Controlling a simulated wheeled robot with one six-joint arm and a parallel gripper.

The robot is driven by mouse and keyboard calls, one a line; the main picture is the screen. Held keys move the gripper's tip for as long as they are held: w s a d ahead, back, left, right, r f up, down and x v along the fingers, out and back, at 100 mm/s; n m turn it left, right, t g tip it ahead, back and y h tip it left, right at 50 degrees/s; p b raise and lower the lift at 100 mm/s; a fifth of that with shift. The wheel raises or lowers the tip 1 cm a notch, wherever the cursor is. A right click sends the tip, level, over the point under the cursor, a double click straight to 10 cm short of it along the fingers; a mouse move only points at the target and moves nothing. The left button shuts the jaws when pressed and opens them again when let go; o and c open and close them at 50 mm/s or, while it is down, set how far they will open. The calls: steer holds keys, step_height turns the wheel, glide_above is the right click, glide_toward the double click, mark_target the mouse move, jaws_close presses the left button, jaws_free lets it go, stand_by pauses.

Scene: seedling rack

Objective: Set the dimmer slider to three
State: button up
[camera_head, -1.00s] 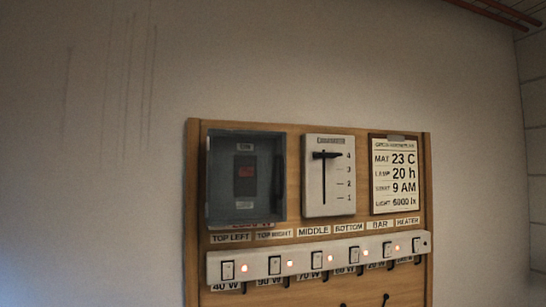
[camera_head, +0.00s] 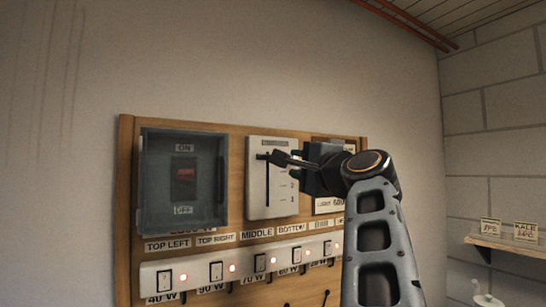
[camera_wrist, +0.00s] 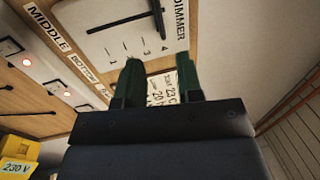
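The dimmer (camera_head: 258,203) is a pale upright plate on the wooden board, with a dark vertical slot and numbers beside it. Its black slider knob (camera_head: 262,157) sits near the top of the slot. In the wrist view the knob (camera_wrist: 158,18) points at about the 4, and marks 1 to 4 are readable. My gripper (camera_head: 282,158) is at the dimmer's right side at knob height, hiding the upper numbers in the head view. In the wrist view its two green fingers (camera_wrist: 158,62) are spread apart. The knob appears just beyond their tips; contact cannot be told.
A grey switch box (camera_head: 150,185) with a red switch is left of the dimmer. A white strip of lit rocker switches (camera_head: 187,276) runs below. A card (camera_head: 327,205) is partly behind my gripper. A shelf (camera_head: 500,243) with labels is at right. A yellow 230 V box (camera_wrist: 18,150) shows low left.

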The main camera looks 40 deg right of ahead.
steer(key=p+x, duration=0.5)
steer(key=x, duration=0.7)
steer(key=shift+w, duration=0.4)
steer(key=shift+c, duration=0.4)
jaws_close()
